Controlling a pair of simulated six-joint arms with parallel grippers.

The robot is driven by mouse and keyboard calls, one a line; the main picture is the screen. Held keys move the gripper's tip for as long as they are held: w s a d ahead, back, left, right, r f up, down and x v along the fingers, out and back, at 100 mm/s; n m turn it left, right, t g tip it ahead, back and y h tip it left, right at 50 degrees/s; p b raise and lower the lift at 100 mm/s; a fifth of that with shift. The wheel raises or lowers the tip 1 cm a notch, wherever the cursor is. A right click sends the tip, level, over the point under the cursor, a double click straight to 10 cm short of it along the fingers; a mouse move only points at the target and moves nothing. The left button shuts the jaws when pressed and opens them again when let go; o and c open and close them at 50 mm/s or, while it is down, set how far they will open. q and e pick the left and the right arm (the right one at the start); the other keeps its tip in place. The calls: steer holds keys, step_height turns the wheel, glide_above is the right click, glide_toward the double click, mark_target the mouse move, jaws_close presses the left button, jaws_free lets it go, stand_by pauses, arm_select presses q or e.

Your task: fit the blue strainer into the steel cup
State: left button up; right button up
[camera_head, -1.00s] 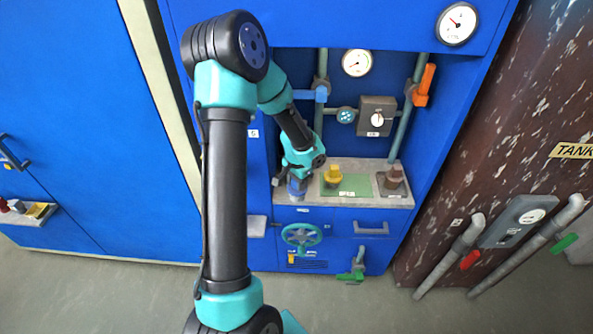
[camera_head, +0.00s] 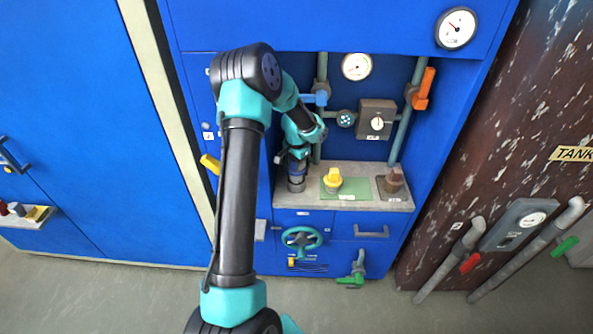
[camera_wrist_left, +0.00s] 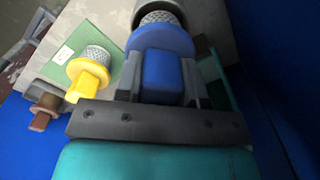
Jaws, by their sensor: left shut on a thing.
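My left gripper (camera_head: 297,156) is shut on the blue strainer (camera_wrist_left: 163,72), with one finger on each side of its blue block. The strainer has a round blue flange and a grey mesh end. In the left wrist view the mesh points into the mouth of the steel cup (camera_wrist_left: 139,13); the cup's rim surrounds the mesh at the frame's top edge. How deep the mesh sits is unclear. In the head view the cup (camera_head: 296,186) stands at the left of the grey shelf, directly below the gripper. My right gripper is not in view.
A yellow strainer (camera_head: 332,179) stands on a green mat (camera_head: 352,190), right of the cup. A brown one (camera_head: 394,180) stands farther right. Pipes, a gauge (camera_head: 356,66) and a switch box (camera_head: 377,118) are behind. A handwheel (camera_head: 302,239) is below the shelf.

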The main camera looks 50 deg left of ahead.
arm_select(q)
steer(key=shift+f, duration=1.7)
steer(key=shift+f, duration=0.3)
steer(key=o, duration=0.9)
steer(key=shift+o, duration=0.2)
steer(key=shift+r, duration=0.1)
step_height(320, 180, up, 12)
steer(key=shift+r, duration=0.2)
